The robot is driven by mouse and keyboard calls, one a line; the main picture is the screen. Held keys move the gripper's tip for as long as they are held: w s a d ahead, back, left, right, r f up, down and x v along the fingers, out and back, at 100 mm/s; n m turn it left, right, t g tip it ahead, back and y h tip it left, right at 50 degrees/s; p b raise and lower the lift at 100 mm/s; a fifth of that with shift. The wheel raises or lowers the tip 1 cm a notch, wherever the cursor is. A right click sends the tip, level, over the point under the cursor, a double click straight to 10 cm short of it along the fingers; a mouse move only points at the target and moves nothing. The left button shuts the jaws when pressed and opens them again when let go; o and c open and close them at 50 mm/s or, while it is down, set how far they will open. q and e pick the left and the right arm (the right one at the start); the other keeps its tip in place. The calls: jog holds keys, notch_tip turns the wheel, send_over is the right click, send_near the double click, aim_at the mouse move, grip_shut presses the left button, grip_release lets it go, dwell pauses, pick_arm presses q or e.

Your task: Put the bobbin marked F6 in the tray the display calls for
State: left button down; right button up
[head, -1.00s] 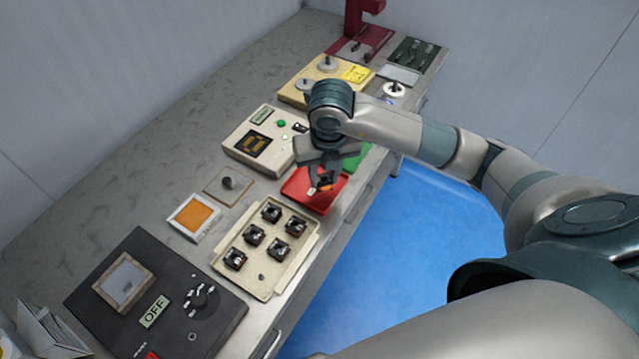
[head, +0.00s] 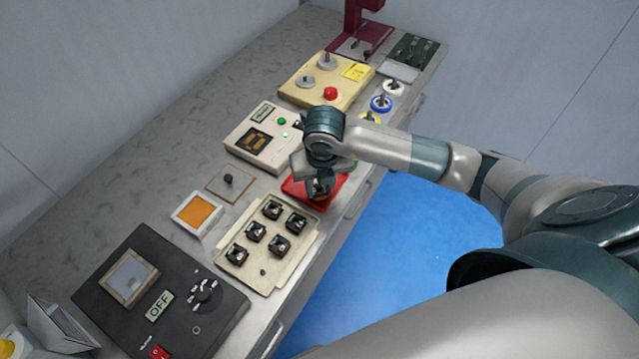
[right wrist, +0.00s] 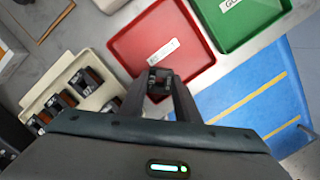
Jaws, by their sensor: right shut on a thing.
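My right gripper (head: 320,192) is shut on a small bobbin, over the red tray. In the right wrist view the gripper (right wrist: 160,90) holds the dark bobbin (right wrist: 159,82) between its fingertips; its mark is too small to read. The red tray (head: 329,199) also shows in the right wrist view (right wrist: 130,50), with a white label. My left gripper is out of view.
A cream tray (head: 262,273) with several bobbins lies next to the red tray. A black control box (head: 150,270) reading OFF stands at the front left. Spools (head: 381,102) and a beige box (head: 300,92) are farther back. The left strip of the bench is clear.

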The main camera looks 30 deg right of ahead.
aim_at(321, 196)
jog(key=shift+f, duration=0.1)
jog(key=o, duration=0.9)
jog(key=shift+c, duration=0.2)
jog(key=shift+r, duration=0.2)
jog(key=shift+r, duration=0.25)
notch_tip(321, 196, up, 11)
jog(key=s+b, duration=0.1)
jog(key=b, duration=0.1)
jog(key=shift+s+a, duration=0.25)
jog(key=shift+s, duration=0.1)
jog(key=shift+r, duration=0.1)
